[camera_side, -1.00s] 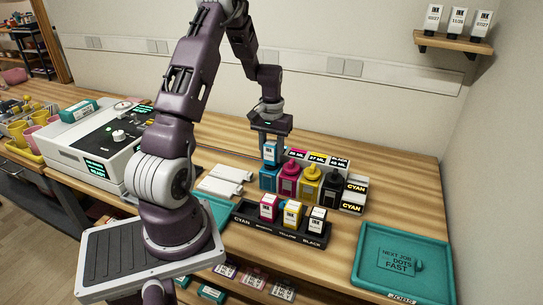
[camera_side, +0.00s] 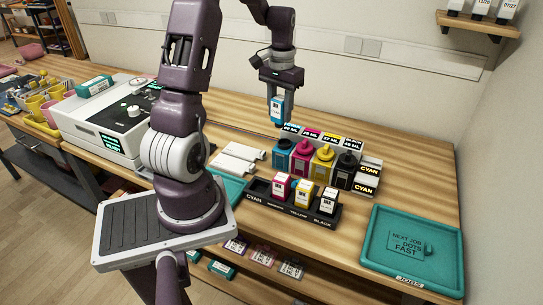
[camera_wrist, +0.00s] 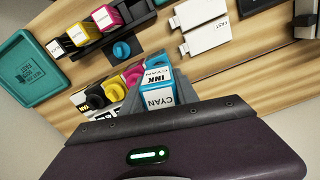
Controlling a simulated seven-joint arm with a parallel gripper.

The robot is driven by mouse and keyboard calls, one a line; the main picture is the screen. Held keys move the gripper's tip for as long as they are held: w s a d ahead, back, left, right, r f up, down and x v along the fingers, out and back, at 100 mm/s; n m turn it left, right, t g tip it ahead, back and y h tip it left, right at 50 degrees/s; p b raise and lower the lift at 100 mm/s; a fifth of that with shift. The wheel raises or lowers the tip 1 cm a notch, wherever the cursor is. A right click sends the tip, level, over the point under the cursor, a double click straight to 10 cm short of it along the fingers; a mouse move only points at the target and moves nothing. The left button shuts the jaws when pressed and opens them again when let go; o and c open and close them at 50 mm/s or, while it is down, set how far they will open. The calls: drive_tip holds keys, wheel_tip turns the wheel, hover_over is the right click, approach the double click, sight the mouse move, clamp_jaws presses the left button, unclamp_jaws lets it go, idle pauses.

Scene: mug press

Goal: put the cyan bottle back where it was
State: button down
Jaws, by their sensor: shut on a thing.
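My gripper (camera_side: 279,92) is shut on the cyan bottle (camera_side: 277,108), a small white-labelled bottle held roughly upright in the air above and behind the cyan tank (camera_side: 282,160). The wrist view shows the bottle (camera_wrist: 157,87) between the fingers, its "CYAN INK" label facing the camera. The black rack (camera_side: 262,196) stands in front of the tanks. Its magenta (camera_side: 281,185), yellow (camera_side: 303,194) and black (camera_side: 328,201) bottles are in their places. The CYAN place at the rack's left end is empty.
Magenta (camera_side: 302,160), yellow (camera_side: 322,166) and black (camera_side: 344,171) tanks stand beside the cyan one. A round blue piece, like a cap (camera_wrist: 121,50), lies between rack and tanks. White cartridges (camera_side: 240,157) lie left; a teal tray (camera_side: 412,280) is right.

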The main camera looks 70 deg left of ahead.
drive_tip(key=s+d+f+m, duration=0.4)
drive_tip(key=s+d+m, duration=0.45)
drive_tip(key=m, duration=0.25)
drive_tip(key=f, duration=0.9)
drive_tip(key=shift+s+d+f, duration=0.15)
drive_tip(key=shift+s+d, duration=0.1)
drive_tip(key=shift+s, duration=0.05)
drive_tip(key=shift+a+f, duration=0.1)
drive_tip(key=shift+f, duration=0.4)
drive_tip(key=c, duration=0.9)
unclamp_jaws()
drive_tip(key=shift+f, duration=0.1)
